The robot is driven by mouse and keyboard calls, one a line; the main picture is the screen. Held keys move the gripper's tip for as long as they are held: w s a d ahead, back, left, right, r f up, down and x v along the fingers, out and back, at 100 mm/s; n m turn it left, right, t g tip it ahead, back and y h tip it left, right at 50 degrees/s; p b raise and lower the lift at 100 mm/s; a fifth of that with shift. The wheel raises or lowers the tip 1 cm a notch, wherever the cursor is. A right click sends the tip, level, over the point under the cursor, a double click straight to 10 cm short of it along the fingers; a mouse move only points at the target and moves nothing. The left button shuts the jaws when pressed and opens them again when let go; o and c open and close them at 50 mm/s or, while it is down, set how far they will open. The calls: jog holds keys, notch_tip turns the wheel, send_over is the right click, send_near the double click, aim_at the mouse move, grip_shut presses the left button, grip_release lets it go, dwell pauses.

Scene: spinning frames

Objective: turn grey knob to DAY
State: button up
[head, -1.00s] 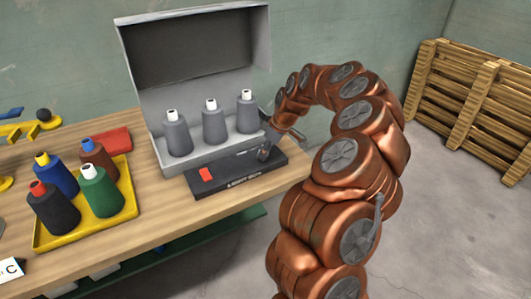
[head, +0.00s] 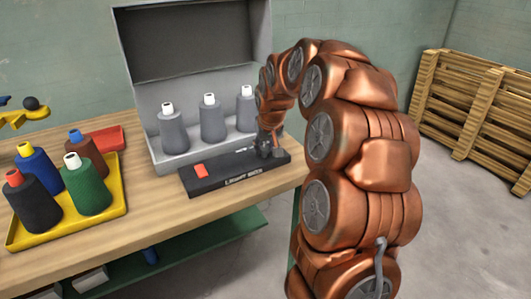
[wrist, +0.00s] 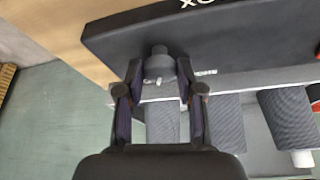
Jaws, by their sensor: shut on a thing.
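The grey knob (wrist: 159,66) is on the black control panel (wrist: 120,38) of the light box, in the wrist view. My gripper (wrist: 161,80) has a finger on each side of the knob and is shut on it. In the head view my gripper (head: 268,148) is at the right end of the black panel (head: 215,182), and the knob is mostly hidden there. A short pale mark shows on the knob. Small lettering beside it in the wrist view is too blurred to read.
The open grey light box (head: 200,15) holds grey bobbins (head: 212,122) just behind the panel. A red switch (head: 201,170) is on the panel's left part. A yellow tray (head: 122,200) of coloured bobbins stands left on the wooden table (head: 165,225). Pallets (head: 475,110) stand right.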

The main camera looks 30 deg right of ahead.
jog(key=shift+m+h+b, duration=0.4)
jog(key=shift+m+b, duration=0.25)
jog(key=shift+m, duration=0.45)
jog(key=shift+w, duration=0.1)
jog(key=o, duration=1.1)
jog(key=shift+o, duration=0.2)
jog(key=shift+a+r, duration=0.1)
jog(key=shift+r, duration=0.05)
jog(key=v, duration=1.1)
jog(key=shift+r+g, duration=0.3)
jog(key=shift+r, duration=0.1)
jog(key=shift+a, duration=0.15)
